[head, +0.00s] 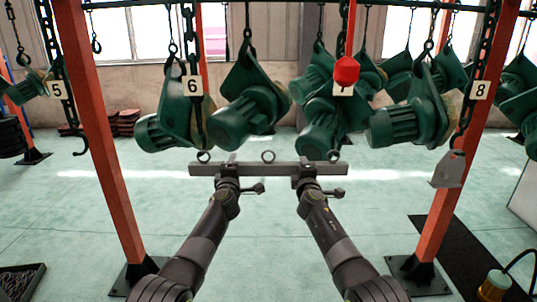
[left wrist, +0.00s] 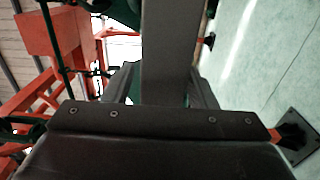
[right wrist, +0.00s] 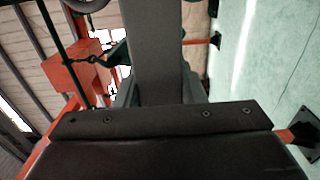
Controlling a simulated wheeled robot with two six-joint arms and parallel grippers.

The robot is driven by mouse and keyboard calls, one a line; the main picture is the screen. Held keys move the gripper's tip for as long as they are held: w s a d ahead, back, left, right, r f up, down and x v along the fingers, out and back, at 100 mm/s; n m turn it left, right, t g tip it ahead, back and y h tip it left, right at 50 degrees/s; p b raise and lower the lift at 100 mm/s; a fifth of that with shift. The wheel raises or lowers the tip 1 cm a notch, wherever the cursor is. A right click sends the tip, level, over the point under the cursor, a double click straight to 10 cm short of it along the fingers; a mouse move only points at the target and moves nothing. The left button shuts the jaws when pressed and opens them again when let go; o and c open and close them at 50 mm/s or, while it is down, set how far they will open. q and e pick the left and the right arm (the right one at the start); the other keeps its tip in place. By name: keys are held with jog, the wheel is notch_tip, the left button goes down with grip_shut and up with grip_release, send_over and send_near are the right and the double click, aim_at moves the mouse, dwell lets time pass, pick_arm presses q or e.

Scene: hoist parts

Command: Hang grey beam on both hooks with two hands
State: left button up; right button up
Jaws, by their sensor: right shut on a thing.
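The grey beam (head: 268,170) is level in the head view, with three ring eyes on top. My right gripper (head: 305,170) is shut on its right part; the beam also fills the jaws in the right wrist view (right wrist: 155,60). My left gripper (head: 229,170) has its fingers on both sides of the left part; in the left wrist view the beam (left wrist: 168,60) shows a narrow gap beside one finger. The chain at tag 6 (head: 192,85) comes down near the left eye. The hook ends at both are hard to make out.
Several green hoists (head: 250,105) hang just behind and above the beam. Red posts stand left (head: 100,130) and right (head: 465,130). The floor below is clear.

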pick_arm(q)
jog(key=shift+o, duration=0.8)
pick_arm(e)
jog(key=shift+r, duration=0.2)
pick_arm(q)
jog(key=shift+f, duration=0.2)
pick_arm(e)
jog(key=o, duration=0.8)
jog(key=shift+c, duration=0.2)
pick_arm(q)
jog(key=shift+s+r, duration=0.1)
pick_arm(e)
jog(key=o, duration=0.3)
pick_arm(q)
jog(key=shift+o, duration=0.2)
pick_arm(e)
jog(key=shift+s+f, duration=0.1)
jog(key=shift+f, duration=0.15)
pick_arm(q)
jog(key=shift+o, duration=1.4)
pick_arm(e)
jog(key=o, duration=0.3)
jog(key=shift+r, duration=0.15)
jog(key=shift+o, duration=0.2)
